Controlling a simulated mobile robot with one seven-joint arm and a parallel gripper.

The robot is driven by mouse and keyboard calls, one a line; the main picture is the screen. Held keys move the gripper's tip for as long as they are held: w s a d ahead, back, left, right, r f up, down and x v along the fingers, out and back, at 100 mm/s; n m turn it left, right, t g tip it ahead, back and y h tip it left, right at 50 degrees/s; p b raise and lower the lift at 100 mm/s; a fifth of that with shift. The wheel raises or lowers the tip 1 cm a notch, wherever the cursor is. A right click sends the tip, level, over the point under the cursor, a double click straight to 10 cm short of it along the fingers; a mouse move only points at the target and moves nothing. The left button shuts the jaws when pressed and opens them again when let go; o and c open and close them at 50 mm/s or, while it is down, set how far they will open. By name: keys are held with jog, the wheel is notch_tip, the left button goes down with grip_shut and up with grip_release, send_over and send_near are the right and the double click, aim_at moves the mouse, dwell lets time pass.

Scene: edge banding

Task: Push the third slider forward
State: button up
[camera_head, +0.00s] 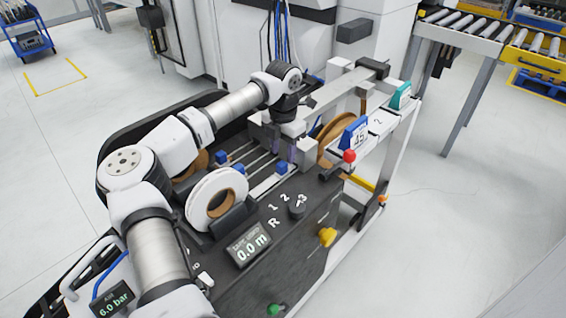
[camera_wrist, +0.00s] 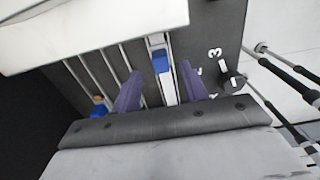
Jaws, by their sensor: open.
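My gripper (camera_head: 283,150) is open and points down over the slotted top of the machine. In the wrist view its two purple fingers (camera_wrist: 160,75) stand apart, one on each side of a blue slider (camera_wrist: 160,60) on a pale rail. I cannot tell whether either finger touches it. In the head view this blue slider (camera_head: 282,167) shows just below the fingers, on the rightmost rail. Two other blue sliders, one at the far left (camera_head: 222,158) and one nearer (camera_head: 239,168), sit on rails to the left. One blue slider (camera_wrist: 98,108) also shows at the wrist view's left.
A white tape roll (camera_head: 216,197) stands left of the rails and a brown roll (camera_head: 336,137) stands to the right. A black knob (camera_head: 297,210) marked R, 1, 2, 3 and a display (camera_head: 248,245) reading 0.0 m are in front.

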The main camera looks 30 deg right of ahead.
aim_at(283, 163)
notch_tip(283, 163, up, 9)
jog(key=b, duration=0.1)
jog(key=shift+s+f, duration=0.1)
jog(key=shift+f, duration=0.05)
dwell(0.5)
